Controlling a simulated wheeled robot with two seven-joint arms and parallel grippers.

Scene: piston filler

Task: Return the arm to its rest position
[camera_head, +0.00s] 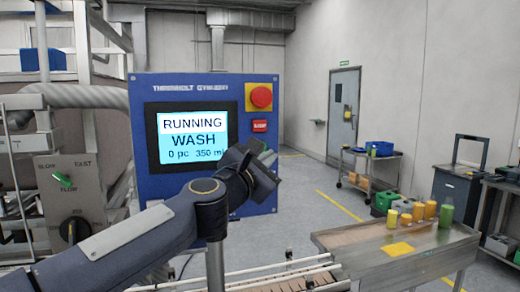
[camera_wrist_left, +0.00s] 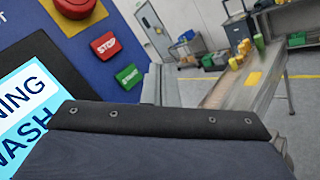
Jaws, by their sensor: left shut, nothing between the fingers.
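My left arm comes in from the lower left in the head view. Its gripper (camera_head: 266,154) is shut and empty, in front of the lower right part of the blue control panel (camera_head: 170,87). The screen (camera_head: 193,136) reads RUNNING, WASH, 0 pc 350 ml. The red STOP button (camera_head: 260,126) shows just above the gripper. The green START button (camera_wrist_left: 128,76) shows in the left wrist view, but the gripper covers its place in the head view. I cannot tell whether the gripper touches the panel. My right gripper is in neither view.
A red emergency knob (camera_head: 261,97) sits above STOP. A selector plate (camera_head: 70,205) with a green-tipped lever is at left. A conveyor (camera_head: 285,280) runs below toward a metal table (camera_head: 400,240) with yellow containers and a green bottle. Open floor lies behind.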

